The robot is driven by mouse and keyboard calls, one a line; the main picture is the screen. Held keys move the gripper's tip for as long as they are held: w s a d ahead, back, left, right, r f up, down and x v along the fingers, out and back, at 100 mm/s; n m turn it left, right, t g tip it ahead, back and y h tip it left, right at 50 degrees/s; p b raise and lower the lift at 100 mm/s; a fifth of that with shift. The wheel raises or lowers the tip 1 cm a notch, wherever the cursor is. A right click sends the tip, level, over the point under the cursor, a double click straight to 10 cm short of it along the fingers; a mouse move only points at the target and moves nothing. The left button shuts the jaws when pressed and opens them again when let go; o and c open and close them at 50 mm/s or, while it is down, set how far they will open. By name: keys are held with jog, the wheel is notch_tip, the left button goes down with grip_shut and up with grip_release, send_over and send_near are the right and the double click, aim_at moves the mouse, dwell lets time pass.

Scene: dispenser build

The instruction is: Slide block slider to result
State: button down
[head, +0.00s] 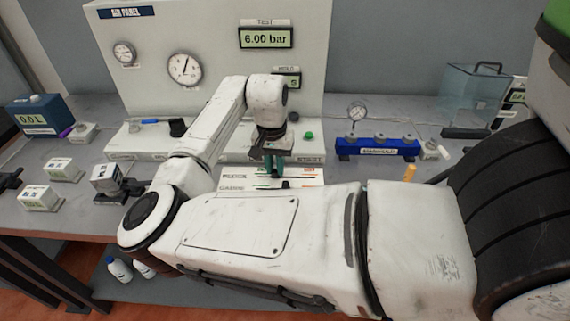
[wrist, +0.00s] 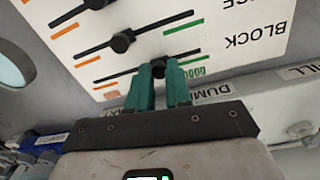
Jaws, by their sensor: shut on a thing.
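The slider panel (head: 233,185) is a white plate with rows of slots; my arm hides part of it in the head view. In the wrist view the panel (wrist: 225,60) appears upside down, with the word BLOCK. My gripper (wrist: 160,70) has teal fingers shut on the black block slider knob (wrist: 158,68), in the slot in line with that word. The knob sits past the slot's middle, towards the green bar (wrist: 182,55) and away from the orange bar (wrist: 88,62). My gripper (head: 273,170) is over the panel in the head view.
Another black slider knob (wrist: 122,40) sits close beside the held one. An upright panel (head: 220,30) with gauges and a 6.00 bar display stands behind. A blue manifold (head: 377,148) and a clear tank (head: 475,97) are at right; small white boxes (head: 62,170) are at left.

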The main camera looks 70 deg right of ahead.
jog(key=w, duration=0.2)
jog(key=w+a, duration=0.1)
jog(key=w, duration=0.1)
jog(key=shift+w, duration=0.1)
jog(key=c, duration=1)
grip_release()
jog(key=shift+a, duration=0.1)
jog(key=shift+c, duration=0.2)
notch_tip(320, 180, up, 11)
jog(key=shift+w+b, duration=0.2)
jog(key=shift+b, duration=0.15)
jog(key=shift+f, duration=0.1)
